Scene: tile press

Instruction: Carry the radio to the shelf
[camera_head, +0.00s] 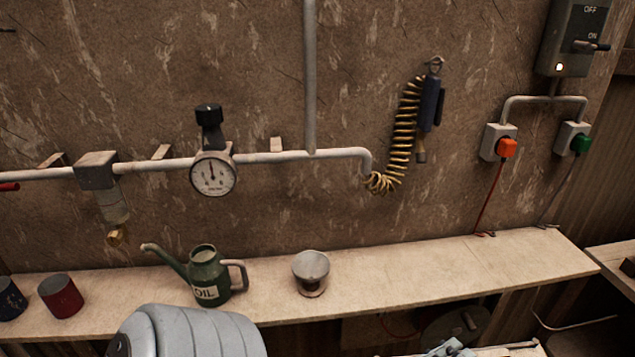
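No radio shows in the head view. A long pale wooden shelf (430,266) runs along the foot of the wall. On it stand a green oil can (207,272) with a long spout and a grey cup-like pot (311,270). A dark red can (61,297) and a dark can (9,300) stand at its left end. I cannot make out either gripper. A small pale piece at the bottom edge is cut off, and I cannot tell what it is.
The shelf is clear from the grey pot to its right end. A pipe with a pressure gauge (213,173) and a coiled yellow hose (405,125) hang above. A switch box (573,38) is at upper right. A grey ribbed shape (190,333) covers the shelf's front at lower left.

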